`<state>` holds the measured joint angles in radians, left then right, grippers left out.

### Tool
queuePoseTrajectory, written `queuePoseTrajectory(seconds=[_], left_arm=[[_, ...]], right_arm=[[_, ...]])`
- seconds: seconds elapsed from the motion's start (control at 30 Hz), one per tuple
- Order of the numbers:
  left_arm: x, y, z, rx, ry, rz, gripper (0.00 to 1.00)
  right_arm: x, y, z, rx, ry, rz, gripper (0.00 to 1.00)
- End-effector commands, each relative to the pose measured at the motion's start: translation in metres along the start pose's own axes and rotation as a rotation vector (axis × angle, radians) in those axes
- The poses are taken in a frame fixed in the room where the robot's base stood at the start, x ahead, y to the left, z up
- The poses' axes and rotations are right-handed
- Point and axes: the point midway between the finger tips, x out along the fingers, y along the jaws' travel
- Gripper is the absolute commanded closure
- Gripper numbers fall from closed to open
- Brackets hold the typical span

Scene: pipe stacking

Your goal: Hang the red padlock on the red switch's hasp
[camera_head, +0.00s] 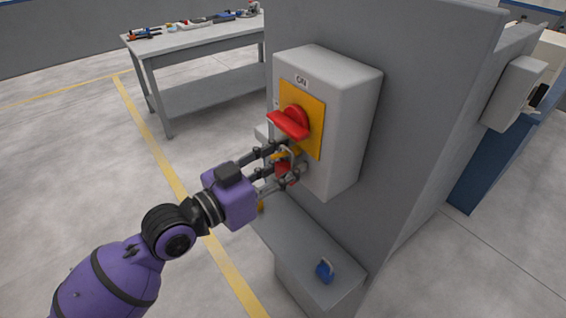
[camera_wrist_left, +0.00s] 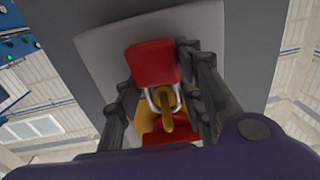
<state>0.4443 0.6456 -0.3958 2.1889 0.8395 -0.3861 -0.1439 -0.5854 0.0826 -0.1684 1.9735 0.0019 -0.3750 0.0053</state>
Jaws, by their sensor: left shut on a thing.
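The red switch (camera_head: 290,122) sits on a yellow plate (camera_head: 315,120) on the grey box marked ON. Its yellow hasp (camera_head: 279,156) sticks out below the red handle. My left gripper (camera_head: 289,172) is shut on the red padlock (camera_head: 283,169), just below the handle and in front of the box. In the left wrist view, the red padlock body (camera_wrist_left: 152,62) is between the fingers. Its metal shackle overlaps the hasp (camera_wrist_left: 167,110), which shows inside the loop; I cannot tell how deeply it passes through. The handle (camera_wrist_left: 168,138) shows beyond. My right gripper is out of view.
A blue padlock (camera_head: 325,271) lies on the grey ledge (camera_head: 300,240) below the box. A small yellow object (camera_head: 261,206) is on the ledge, partly hidden by my gripper. A workbench (camera_head: 190,40) with tools stands behind, and the floor to the left is clear.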

Motion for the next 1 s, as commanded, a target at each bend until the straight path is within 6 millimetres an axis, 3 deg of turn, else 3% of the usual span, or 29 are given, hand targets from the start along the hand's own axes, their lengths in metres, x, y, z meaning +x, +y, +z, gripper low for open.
queuePoseTrajectory(seconds=[0.33, 0.37, 0.5, 0.83, 1.0], left_arm=[[0.0, 0.0, 0.0, 0.001, 0.001, 0.0, 0.93], [0.0, 0.0, 0.0, 0.001, 0.001, 0.0, 0.62], [0.0, 0.0, 0.0, 0.001, 0.0, -0.001, 0.44], [-0.001, 0.0, 0.001, 0.0, -0.002, -0.001, 0.42], [-0.018, -0.001, 0.002, 0.003, -0.004, -0.003, 0.42]], right_arm=[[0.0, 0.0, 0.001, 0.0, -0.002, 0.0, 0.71], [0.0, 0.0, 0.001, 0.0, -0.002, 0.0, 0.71], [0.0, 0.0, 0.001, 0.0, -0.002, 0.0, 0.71], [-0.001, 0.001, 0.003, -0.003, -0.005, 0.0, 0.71], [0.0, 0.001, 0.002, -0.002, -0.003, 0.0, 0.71]])
